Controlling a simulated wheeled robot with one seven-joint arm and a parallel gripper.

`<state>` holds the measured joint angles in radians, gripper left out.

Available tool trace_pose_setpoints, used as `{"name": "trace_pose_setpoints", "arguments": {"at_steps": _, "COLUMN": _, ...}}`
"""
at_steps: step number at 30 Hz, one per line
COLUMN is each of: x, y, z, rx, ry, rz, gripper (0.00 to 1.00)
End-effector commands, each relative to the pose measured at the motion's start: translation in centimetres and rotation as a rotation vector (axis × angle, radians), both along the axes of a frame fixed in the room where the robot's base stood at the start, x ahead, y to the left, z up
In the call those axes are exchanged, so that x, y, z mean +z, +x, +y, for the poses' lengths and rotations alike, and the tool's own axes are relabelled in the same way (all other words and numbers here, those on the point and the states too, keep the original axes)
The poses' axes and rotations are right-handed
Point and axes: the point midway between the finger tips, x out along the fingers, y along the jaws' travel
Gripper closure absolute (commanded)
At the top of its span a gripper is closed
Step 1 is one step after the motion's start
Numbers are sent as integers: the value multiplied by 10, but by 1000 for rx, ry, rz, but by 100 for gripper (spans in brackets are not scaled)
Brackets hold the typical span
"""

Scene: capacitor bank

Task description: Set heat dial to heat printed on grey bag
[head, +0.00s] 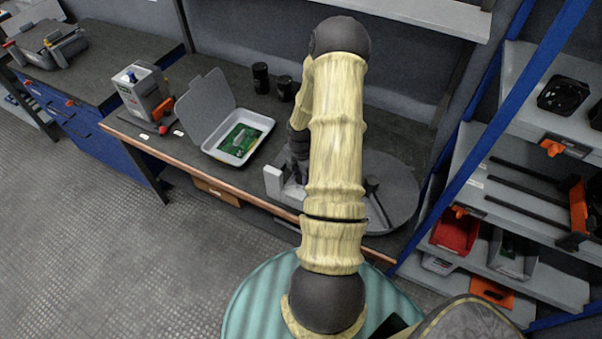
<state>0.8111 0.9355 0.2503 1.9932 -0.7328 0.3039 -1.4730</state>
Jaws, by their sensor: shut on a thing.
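My gripper (298,168) is dark and partly hidden behind my own pale, sleeved arm, low over the bench. Its fingertips are hard to see. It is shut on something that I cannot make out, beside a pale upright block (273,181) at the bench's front. I cannot identify a grey bag or any printed heat value.
An open-lidded white tray (258,125) holds a green circuit board (240,140). Two black cylinders (261,78) stand behind it. A round grey plate (393,190) lies right of my arm. Blue-framed shelves (490,165) stand at right. The bench between the unit and tray has little room.

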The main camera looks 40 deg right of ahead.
Motion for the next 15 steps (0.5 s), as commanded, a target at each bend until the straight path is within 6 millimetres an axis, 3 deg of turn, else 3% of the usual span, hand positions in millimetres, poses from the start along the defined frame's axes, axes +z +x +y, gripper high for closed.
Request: {"name": "trace_pose_setpoints", "arguments": {"at_steps": 15, "x": 1, "y": 2, "z": 0, "rx": -207, "ry": -1, "rz": -4, "gripper": 89}}
